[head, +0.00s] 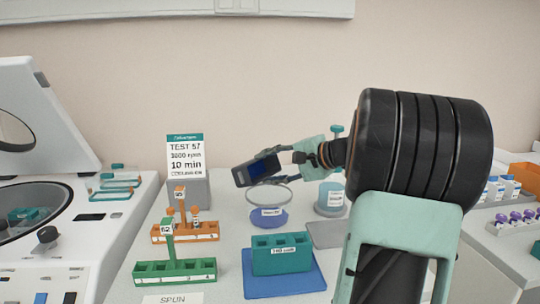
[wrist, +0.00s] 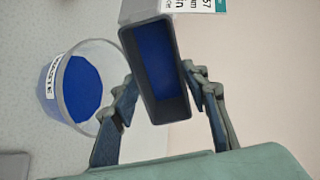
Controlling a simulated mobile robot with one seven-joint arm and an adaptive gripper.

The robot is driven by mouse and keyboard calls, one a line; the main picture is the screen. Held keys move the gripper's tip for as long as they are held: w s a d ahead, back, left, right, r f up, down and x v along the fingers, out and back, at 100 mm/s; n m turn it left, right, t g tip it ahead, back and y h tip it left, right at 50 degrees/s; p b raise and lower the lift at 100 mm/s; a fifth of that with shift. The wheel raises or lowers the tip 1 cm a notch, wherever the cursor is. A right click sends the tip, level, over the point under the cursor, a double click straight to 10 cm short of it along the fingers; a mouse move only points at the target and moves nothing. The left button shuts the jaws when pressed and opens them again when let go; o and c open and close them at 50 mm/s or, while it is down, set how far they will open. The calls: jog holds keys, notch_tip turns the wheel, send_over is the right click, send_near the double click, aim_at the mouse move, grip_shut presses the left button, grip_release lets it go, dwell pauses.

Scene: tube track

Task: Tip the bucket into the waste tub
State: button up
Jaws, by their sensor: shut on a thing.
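The bucket (head: 256,170) is a dark grey box with a blue inside. My gripper (wrist: 162,88) is shut on it, one finger on each side, and holds it in the air, tilted. Its blue inside shows in the wrist view (wrist: 156,62), and I see no loose thing in it. The waste tub (head: 281,188) is a clear round tub with a blue bottom and a WASTE label. It stands on the bench below the bucket in the head view. In the wrist view the tub (wrist: 98,52) lies just left of the bucket.
A teal rack (head: 282,256) on a blue mat (head: 310,283) stands in front of the tub. Orange (head: 185,233) and green (head: 175,270) racks and a sign (head: 186,157) stand left. A teal-topped jar (head: 331,198) is close right. An open centrifuge (head: 40,205) stands far left.

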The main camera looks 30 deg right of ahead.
jog(key=shift+w+a+r+g+h+p, duration=0.15)
jog(key=shift+r+g+p, duration=0.2)
jog(key=shift+p, duration=1.2)
jog(key=shift+w+d+r+g+h+p, duration=0.15)
jog(key=shift+g+p, duration=0.3)
jog(key=shift+p, duration=1.1)
jog(key=shift+w+a+r+g+h+p, duration=0.1)
jog(key=shift+a+r+g+h+p, duration=0.2)
jog(key=shift+p, duration=1.25)
jog(key=g+p, duration=0.1)
jog(key=p, duration=0.5)
jog(key=g+p, duration=0.1)
jog(key=p, duration=0.4)
jog(key=shift+w+r+g+h+p, duration=0.3)
jog(key=shift+r+g+p, duration=0.1)
jog(key=g+p, duration=0.1)
jog(key=p, duration=0.3)
jog(key=shift+w+r+h+p, duration=0.1)
jog(key=shift+h+p, duration=0.2)
jog(key=shift+p, duration=0.05)
